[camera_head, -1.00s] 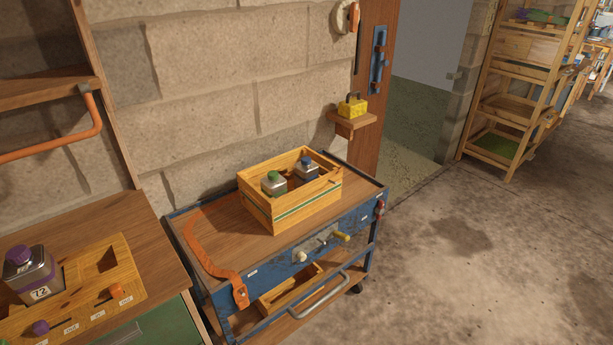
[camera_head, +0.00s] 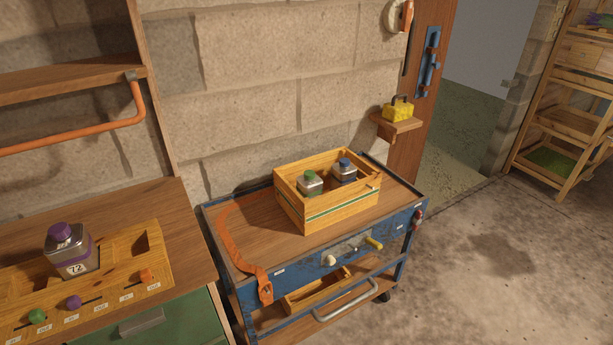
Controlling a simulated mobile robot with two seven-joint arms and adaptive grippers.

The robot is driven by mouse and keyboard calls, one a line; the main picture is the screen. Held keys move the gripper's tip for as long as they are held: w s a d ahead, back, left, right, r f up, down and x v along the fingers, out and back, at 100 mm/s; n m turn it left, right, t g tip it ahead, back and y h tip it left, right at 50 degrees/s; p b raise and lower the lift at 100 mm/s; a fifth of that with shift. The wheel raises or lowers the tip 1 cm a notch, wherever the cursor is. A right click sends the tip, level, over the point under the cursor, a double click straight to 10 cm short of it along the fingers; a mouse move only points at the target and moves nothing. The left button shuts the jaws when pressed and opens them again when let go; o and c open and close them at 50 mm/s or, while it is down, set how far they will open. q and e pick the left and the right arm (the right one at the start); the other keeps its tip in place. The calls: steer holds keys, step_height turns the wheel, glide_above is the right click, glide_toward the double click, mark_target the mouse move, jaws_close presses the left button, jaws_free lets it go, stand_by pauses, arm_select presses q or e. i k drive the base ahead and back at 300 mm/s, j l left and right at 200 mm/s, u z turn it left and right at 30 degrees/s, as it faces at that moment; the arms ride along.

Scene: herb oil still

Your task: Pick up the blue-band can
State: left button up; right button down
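The blue-band can (camera_head: 345,171) has a blue cap and stands upright in the right part of a wooden crate (camera_head: 333,214). Its lower body is hidden by the crate wall. A green-capped can (camera_head: 310,183) stands to its left in the same crate. The crate sits on the wooden top of a blue cart (camera_head: 262,246). A purple-capped can (camera_head: 69,252) marked 72 stands on a wooden rack at the left. Neither of my grippers shows in the head view.
The wooden rack (camera_head: 129,289) with colored knobs lies on the left bench. An orange strap (camera_head: 240,256) lies over the cart's left side. The floor (camera_head: 497,266) at right is clear.

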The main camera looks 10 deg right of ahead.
mark_target(340, 176)
steer(key=i+l+u, duration=0.25)
steer(key=l, duration=0.2)
steer(key=l+u, duration=0.25)
steer(key=l, duration=0.2)
steer(key=i+l+u, duration=0.1)
steer(key=l+u, duration=0.15)
steer(key=l, duration=0.7)
steer(key=l+u, duration=0.1)
steer(key=l, duration=1.9)
steer(key=i, duration=0.1)
